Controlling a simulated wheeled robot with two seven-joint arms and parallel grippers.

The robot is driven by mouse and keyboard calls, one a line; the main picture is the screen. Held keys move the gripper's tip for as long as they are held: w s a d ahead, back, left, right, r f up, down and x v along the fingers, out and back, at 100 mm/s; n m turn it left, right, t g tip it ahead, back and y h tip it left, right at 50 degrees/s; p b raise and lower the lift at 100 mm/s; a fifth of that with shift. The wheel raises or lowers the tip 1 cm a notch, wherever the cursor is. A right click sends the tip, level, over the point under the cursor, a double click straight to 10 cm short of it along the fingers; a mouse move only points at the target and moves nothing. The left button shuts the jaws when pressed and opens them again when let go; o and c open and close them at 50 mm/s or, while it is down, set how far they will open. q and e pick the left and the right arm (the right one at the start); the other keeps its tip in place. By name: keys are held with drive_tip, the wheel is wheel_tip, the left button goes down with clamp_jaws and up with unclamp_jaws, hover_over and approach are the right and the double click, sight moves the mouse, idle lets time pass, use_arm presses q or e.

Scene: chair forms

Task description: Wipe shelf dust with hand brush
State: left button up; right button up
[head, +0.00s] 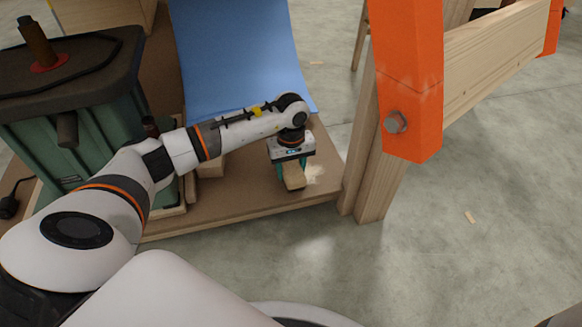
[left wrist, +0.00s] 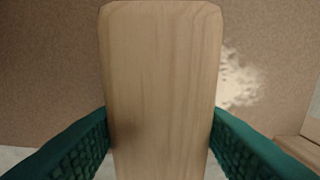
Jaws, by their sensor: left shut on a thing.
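My left gripper (head: 293,165) is low over the front right corner of the brown shelf board (head: 240,199). Its green padded fingers are shut on the wooden hand brush (head: 294,178). In the left wrist view the brush's pale wooden back (left wrist: 163,80) fills the middle, between the two fingers (left wrist: 163,140). The bristles are hidden under the wood, so I cannot tell whether they touch the board. A pale dust patch (head: 315,173) lies on the board just right of the brush; it also shows in the left wrist view (left wrist: 238,78). My right gripper is not in view.
A dark green machine (head: 110,125) stands on the board at left. A blue curved sheet (head: 235,60) rises behind my arm. A wooden post (head: 375,170) with an orange bracket (head: 408,80) stands close to the board's right edge. Wood blocks (head: 211,165) lie under my forearm.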

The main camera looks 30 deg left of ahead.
use_arm(q)
drive_tip(key=shift+f+b, duration=0.4)
drive_tip(key=shift+f, duration=0.3)
